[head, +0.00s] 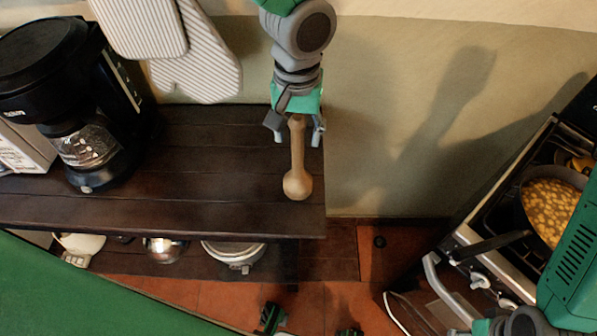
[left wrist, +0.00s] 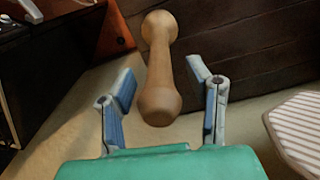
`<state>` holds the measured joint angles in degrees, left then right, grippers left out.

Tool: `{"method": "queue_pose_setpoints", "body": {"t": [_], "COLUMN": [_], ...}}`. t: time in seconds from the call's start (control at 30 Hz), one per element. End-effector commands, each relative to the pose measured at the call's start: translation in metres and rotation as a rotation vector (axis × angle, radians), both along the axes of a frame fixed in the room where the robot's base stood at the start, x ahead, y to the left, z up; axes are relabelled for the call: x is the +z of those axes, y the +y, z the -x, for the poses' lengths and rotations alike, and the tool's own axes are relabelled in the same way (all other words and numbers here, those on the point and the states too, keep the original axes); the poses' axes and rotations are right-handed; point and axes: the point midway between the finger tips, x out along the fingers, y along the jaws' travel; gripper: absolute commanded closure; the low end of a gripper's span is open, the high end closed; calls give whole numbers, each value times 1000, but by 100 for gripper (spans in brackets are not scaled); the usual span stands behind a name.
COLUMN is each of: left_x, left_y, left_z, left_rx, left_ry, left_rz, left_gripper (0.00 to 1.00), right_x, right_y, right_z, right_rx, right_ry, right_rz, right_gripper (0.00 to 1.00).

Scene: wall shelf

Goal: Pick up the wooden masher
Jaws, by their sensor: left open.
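The wooden masher (head: 297,165) is pale brown with a knobbed end, near the right end of the dark wooden shelf (head: 215,209). My left gripper (head: 298,136) is open over its upper part in the head view, with a finger on either side. In the left wrist view the masher (left wrist: 160,68) shows between the two spread fingers of my left gripper (left wrist: 164,84), with gaps on both sides. I cannot tell whether the masher stands or lies. My right gripper is not in view.
A black coffee maker (head: 75,95) stands left on the shelf. Striped mitts (head: 205,70) hang on the wall behind. Pots (head: 232,252) sit on a lower level. A stove with a pan of food (head: 552,208) is at the right. The shelf between coffee maker and masher is clear.

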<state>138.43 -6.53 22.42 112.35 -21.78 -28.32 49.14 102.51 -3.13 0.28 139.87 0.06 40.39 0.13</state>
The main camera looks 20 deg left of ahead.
Motion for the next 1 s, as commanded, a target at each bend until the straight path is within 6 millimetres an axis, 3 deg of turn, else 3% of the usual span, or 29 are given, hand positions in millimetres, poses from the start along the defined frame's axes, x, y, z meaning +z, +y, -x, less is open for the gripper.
{"method": "queue_pose_setpoints", "body": {"t": [0.1, 0.33, 0.37, 0.47, 0.5, 1.0], "left_x": [-10, -11, -11, -11, -11, -1], "left_y": [0, 0, 0, 0, 0, 0], "left_z": [1, 1, 1, 0, 0, -1], "left_rx": [-1, -1, -1, -1, -1, 1], "left_ry": [0, -2, -2, -1, -1, -4], "left_rz": [0, 1, 1, 1, 1, 1], "left_gripper": [55, 55, 62, 97, 100, 100], "right_x": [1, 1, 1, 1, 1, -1], "right_y": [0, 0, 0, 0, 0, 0], "right_z": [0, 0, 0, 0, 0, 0], "right_rx": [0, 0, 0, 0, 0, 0], "right_ry": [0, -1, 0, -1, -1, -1], "right_rz": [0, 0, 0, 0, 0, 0], "right_gripper": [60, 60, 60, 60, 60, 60]}}
